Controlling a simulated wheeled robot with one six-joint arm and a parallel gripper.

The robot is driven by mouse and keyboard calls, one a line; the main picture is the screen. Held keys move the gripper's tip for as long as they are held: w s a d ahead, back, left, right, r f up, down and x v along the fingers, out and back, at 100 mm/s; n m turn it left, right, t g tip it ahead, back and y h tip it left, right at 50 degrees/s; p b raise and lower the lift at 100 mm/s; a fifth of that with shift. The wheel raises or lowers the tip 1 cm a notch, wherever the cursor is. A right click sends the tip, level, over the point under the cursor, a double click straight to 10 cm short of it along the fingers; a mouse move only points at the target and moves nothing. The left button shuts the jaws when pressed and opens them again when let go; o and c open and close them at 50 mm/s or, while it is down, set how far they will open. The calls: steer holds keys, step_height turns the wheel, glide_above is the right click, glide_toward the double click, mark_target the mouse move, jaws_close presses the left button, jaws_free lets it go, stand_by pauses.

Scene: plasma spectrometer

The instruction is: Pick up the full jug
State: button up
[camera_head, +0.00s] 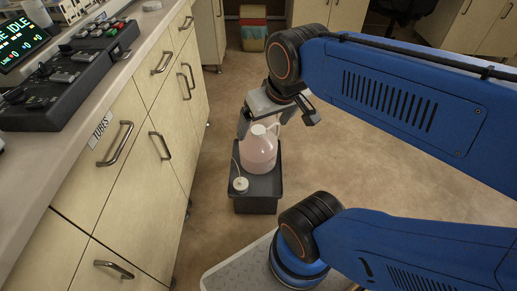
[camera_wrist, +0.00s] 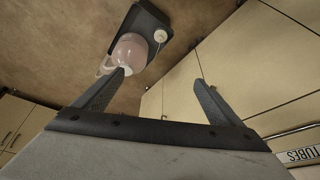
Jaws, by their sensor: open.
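The jug (camera_head: 258,151) is translucent with pink contents and has a pale neck and handle at the top. It stands upright in a dark tray (camera_head: 256,206) on the floor. My gripper (camera_head: 277,120) is open and empty, around or just above the jug's top in the head view; the exact gap is hard to tell. In the wrist view the jug (camera_wrist: 129,48) lies beyond my gripper (camera_wrist: 160,78), near the left finger, whose tip covers a little of it. It is not centred between the fingers.
A white round cap with a thin tube (camera_head: 240,184) sits at the tray's front. Cabinets with drawers and handles (camera_head: 115,146) run close along the left, under a counter with a control panel (camera_head: 70,72). Open floor (camera_head: 370,165) lies to the right. A striped bin (camera_head: 253,28) stands behind.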

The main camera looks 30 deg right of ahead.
steer(key=w+d+f+m+g, duration=0.1)
steer(key=w+d+m, duration=0.3)
steer(key=w, duration=0.5)
steer(key=m+g, duration=0.4)
steer(key=m, duration=1.1)
glide_above(259, 129)
step_height(259, 129, down, 17)
step_height(259, 129, down, 11)
steer(key=shift+w+f, duration=0.1)
steer(key=shift+f, duration=0.1)
steer(key=shift+a+f, duration=0.15)
steer(key=shift+f, duration=2.7)
steer(key=shift+c, duration=0.5)
jaws_close()
steer(key=shift+r, duration=0.1)
